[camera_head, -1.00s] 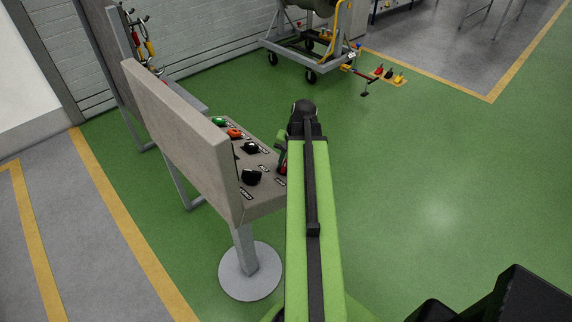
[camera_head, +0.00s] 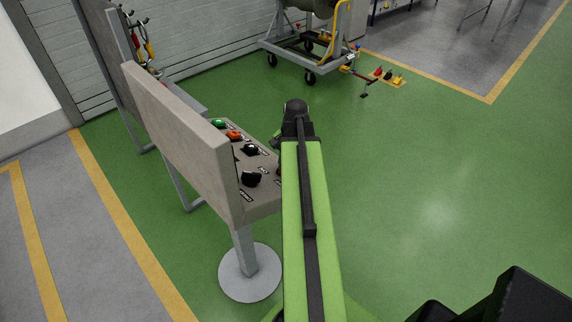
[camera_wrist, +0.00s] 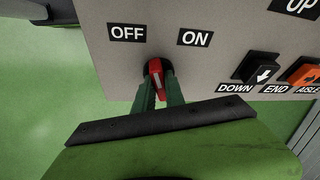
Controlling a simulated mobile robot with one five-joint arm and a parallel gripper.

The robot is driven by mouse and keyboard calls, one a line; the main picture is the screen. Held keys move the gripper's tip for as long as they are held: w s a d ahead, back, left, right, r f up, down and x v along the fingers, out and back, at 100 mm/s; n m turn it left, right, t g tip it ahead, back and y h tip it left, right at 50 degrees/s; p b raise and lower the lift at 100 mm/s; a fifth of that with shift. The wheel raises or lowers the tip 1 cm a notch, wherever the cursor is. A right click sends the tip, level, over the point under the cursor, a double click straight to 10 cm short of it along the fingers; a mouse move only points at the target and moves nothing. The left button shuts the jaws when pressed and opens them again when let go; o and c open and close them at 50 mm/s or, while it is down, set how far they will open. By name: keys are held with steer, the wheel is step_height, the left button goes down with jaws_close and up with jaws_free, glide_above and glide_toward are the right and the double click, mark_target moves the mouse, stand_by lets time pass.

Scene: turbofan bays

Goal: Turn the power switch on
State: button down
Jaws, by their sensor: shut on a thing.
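The power switch is a red handle with a pale stripe (camera_wrist: 155,69), set in a dark round base on the grey control panel (camera_wrist: 115,75). The OFF label (camera_wrist: 127,33) is up and to its left, and the ON label (camera_wrist: 195,38) is up and to its right. The handle's far end lies between the labels, tilted slightly to the OFF side in the wrist view. My gripper (camera_wrist: 159,90) is shut on the red handle, one green finger on each side. In the head view my arm hides most of the switch.
In the head view the panel has a tall grey back board (camera_head: 180,140) and a round foot (camera_head: 250,275). A wheeled engine stand (camera_head: 310,50) is farther back. Green floor right is clear.

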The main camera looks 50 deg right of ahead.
steer(key=m+g, duration=0.2)
steer(key=m, duration=0.5)
steer(key=m+g, duration=0.1)
steer(key=m, duration=0.1)
steer(key=shift+w+m+g+y, duration=0.1)
steer(key=shift+m+g+y, duration=0.2)
steer(key=shift+y, duration=0.1)
steer(key=shift+m, duration=0.3)
steer(key=c, duration=1.4)
jaws_free()
steer(key=p+v, duration=1.6)
steer(key=v, duration=0.1)
steer(key=shift+r, duration=0.2)
steer(key=shift+w, duration=0.1)
